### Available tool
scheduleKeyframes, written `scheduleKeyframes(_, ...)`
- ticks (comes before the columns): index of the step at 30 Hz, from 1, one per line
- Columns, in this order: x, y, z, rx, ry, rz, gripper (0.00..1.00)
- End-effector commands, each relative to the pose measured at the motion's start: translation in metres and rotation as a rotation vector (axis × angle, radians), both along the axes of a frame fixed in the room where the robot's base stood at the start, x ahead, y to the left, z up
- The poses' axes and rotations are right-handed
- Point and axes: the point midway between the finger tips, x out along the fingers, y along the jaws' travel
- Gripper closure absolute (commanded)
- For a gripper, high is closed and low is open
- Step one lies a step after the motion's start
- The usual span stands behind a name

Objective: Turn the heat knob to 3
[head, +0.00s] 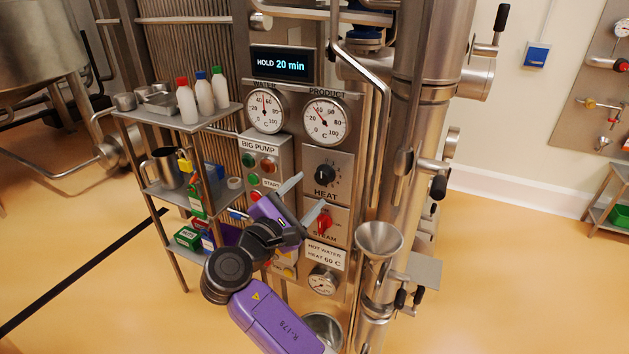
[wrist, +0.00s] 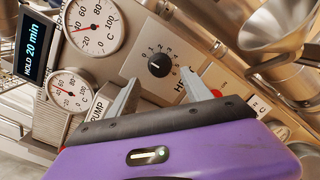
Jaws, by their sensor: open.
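The black heat knob (head: 325,170) sits on a metal plate above the word HEAT, right of the pump buttons. In the wrist view the heat knob (wrist: 158,65) lies ahead of the fingers, with a number scale around it and a pale pointer line on its face. I cannot surely read which number it points to. My gripper (head: 304,197) is open and empty, below and left of the knob in the head view. In the wrist view its two fingers (wrist: 156,88) are spread apart, and neither visibly touches the knob.
The red steam knob (head: 325,220) is just below the heat plate, near my fingers. A steel funnel (head: 379,238) and vertical pipes stand to the right. A metal shelf (head: 160,113) with several bottles is at the left. Two dial gauges (head: 325,121) sit above the heat knob.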

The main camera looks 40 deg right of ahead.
Motion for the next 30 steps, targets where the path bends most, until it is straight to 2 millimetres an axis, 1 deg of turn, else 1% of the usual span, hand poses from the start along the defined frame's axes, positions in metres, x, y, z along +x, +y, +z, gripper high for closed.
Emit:
scheduleKeyframes(1,0.002,-0.009,0.002,0.000,0.000,-0.003,0.42)
scheduleKeyframes(3,0.005,-0.020,0.002,0.001,0.000,-0.002,0.42)
scheduleKeyframes(9,0.013,-0.044,0.001,0.001,-0.001,-0.001,0.42)
scheduleKeyframes(14,0.015,-0.052,0.000,0.002,-0.002,0.001,0.42)
scheduleKeyframes(21,0.016,-0.053,-0.001,0.002,-0.002,0.003,0.42)
scheduleKeyframes(22,0.016,-0.053,-0.001,0.002,-0.002,0.003,0.44)
scheduleKeyframes(23,0.016,-0.053,0.000,0.002,-0.002,0.003,0.50)
scheduleKeyframes(24,0.016,-0.053,-0.001,0.002,-0.002,0.003,0.58)
scheduleKeyframes(29,0.016,-0.052,-0.001,0.002,-0.002,0.003,0.89)
scheduleKeyframes(30,0.016,-0.052,-0.001,0.002,-0.002,0.003,0.97)
